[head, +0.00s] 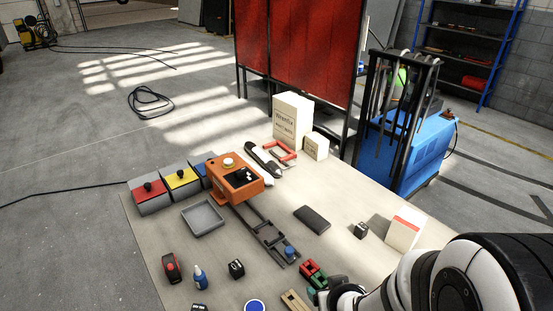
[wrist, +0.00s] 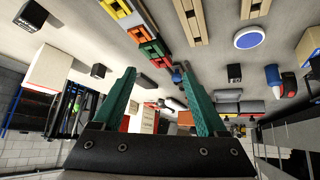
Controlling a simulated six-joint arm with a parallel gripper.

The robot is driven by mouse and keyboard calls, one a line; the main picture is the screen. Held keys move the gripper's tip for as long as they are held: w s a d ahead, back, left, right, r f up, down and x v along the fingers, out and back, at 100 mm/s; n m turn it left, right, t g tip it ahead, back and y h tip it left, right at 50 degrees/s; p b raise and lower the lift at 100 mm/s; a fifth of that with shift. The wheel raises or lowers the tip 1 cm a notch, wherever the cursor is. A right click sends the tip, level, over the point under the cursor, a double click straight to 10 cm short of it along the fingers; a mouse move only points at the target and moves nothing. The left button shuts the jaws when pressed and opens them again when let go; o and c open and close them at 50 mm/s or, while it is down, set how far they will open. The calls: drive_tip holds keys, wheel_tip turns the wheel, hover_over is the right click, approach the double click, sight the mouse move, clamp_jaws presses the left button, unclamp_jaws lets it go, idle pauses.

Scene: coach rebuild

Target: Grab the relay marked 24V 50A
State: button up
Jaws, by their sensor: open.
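Several small black relay-like cubes lie apart on the pale work surface (head: 290,215). In the head view one is at the right (head: 361,230), one left of centre (head: 236,269), and one is cut off at the bottom edge (head: 199,308). The wrist view shows a black block with white print (wrist: 31,17) at the upper left and two more cubes, one left (wrist: 98,70) and one right (wrist: 234,73). The markings are too small to read, so I cannot tell which is 24V 50A. My gripper (wrist: 160,85) is open with green fingers, nothing between them, above the surface.
Red and green blocks (head: 314,273) lie close by my gripper. An orange device (head: 235,178) with a dark rail, a grey tray (head: 203,218), a blue bottle (head: 199,278) and a white-red box (head: 404,229) stand around. Bare surface lies between the tray and the rail.

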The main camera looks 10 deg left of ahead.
drive_tip(key=w+a+f+n+t+y, duration=0.1)
drive_tip(key=a+f+n+t+y, duration=0.15)
drive_tip(key=a+n+y, duration=0.4)
drive_tip(key=y, duration=0.2)
approach(238, 268)
drive_tip(key=shift+g, duration=0.35)
drive_tip(key=x, duration=0.3)
drive_tip(key=r+x, duration=0.1)
drive_tip(key=x, duration=0.1)
drive_tip(key=shift+a, duration=0.15)
drive_tip(key=shift+m+h, duration=0.25)
drive_tip(key=x, duration=0.5)
drive_tip(key=shift+w+f, duration=0.35)
clamp_jaws()
